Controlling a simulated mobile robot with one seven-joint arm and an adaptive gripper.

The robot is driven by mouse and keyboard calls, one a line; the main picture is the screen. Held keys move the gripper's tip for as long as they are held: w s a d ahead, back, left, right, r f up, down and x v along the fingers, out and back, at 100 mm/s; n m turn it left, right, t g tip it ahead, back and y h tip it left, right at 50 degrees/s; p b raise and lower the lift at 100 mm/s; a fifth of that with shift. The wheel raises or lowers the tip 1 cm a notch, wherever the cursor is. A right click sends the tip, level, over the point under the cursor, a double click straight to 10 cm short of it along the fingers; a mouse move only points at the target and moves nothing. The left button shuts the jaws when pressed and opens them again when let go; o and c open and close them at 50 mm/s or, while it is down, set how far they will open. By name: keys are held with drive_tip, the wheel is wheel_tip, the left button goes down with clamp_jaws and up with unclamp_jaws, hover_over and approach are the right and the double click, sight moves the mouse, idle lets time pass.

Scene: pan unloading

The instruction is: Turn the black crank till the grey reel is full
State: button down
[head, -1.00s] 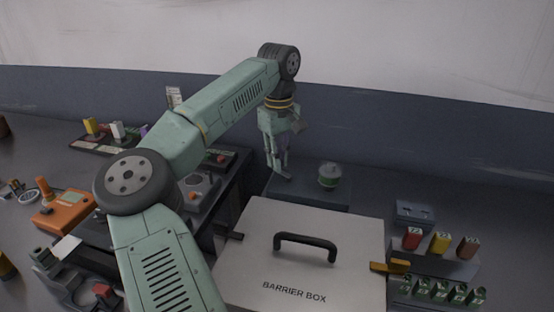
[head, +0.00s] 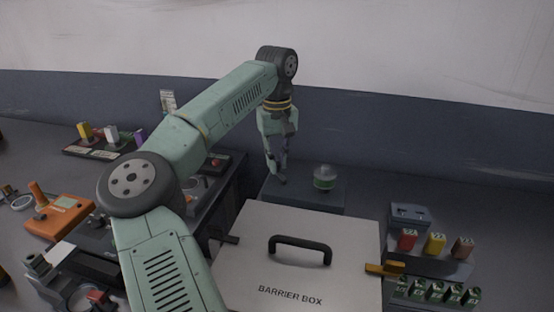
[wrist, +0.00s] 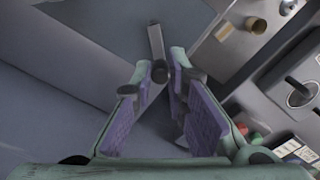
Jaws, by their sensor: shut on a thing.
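My gripper (head: 281,180) points down over the left part of a dark base (head: 305,197) behind the barrier box. In the wrist view its purple-padded fingers (wrist: 162,75) are closed around the dark knob (wrist: 159,73) of the crank. The dark grey crank arm (wrist: 156,42) runs from the knob towards the top of that view. A small drum with a grey top and a green band (head: 325,178) stands on the same base, to the right of my gripper; it seems to be the reel. How full it is cannot be told.
The white barrier box (head: 250,240) with a black handle (head: 300,247) stands in front of the base. Coloured blocks (head: 436,243) and several green pieces (head: 437,290) stand at the right. An orange device (head: 62,217) is at the left. A wall closes the back.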

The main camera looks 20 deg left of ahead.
drive_tip(key=c, duration=1.6)
unclamp_jaws()
drive_tip(key=shift+o, duration=0.2)
drive_tip(key=shift+r, duration=0.1)
wheel_tip(320, 180, up, 12)
